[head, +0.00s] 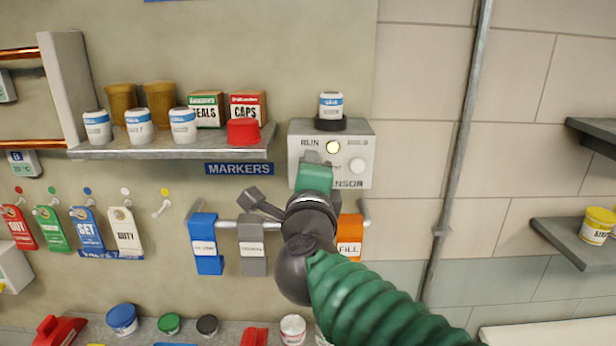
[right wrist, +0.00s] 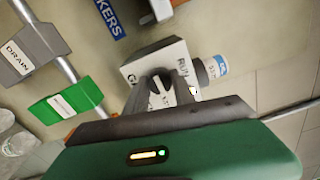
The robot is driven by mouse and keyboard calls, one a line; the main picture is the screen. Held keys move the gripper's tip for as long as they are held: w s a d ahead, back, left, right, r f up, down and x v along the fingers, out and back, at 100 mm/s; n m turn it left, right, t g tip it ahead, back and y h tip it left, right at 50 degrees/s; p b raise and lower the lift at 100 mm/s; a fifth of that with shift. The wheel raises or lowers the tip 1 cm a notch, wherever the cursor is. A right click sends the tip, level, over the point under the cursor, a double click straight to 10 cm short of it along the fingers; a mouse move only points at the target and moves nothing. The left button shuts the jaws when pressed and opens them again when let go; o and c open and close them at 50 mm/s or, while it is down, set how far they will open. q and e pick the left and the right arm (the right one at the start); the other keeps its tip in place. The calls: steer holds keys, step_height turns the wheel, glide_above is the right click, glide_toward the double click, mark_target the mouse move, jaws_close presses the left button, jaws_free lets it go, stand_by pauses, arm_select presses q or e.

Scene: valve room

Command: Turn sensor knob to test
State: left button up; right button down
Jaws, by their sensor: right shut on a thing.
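The sensor box (head: 364,140) is a pale grey wall box with RUN and SENSOR lettering, a lit yellowish lamp (head: 333,147) and a white round button (head: 357,165). It also shows in the right wrist view (right wrist: 137,69), with RUN readable beside my fingers. My right gripper (head: 311,160) reaches the box's front from below, its arm coming in from the lower right. Its dark fingers (right wrist: 161,88) are shut at the box face on the sensor knob, which is mostly hidden by them. I cannot read the knob's setting. My left gripper is not in view.
A white jar (head: 331,106) stands on the box. A shelf (head: 175,151) with jars and boxes is left; a pipe (head: 460,130) runs up the right wall.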

steer(key=shift+f, duration=0.3)
steer(key=c, duration=1.3)
jaws_free()
steer(key=shift+o, duration=1.2)
steer(key=shift+r, duration=0.1)
steer(key=s+p, duration=0.8)
steer(key=s, duration=0.8)
steer(key=shift+s+p, duration=0.35)
steer(key=shift+w, duration=0.1)
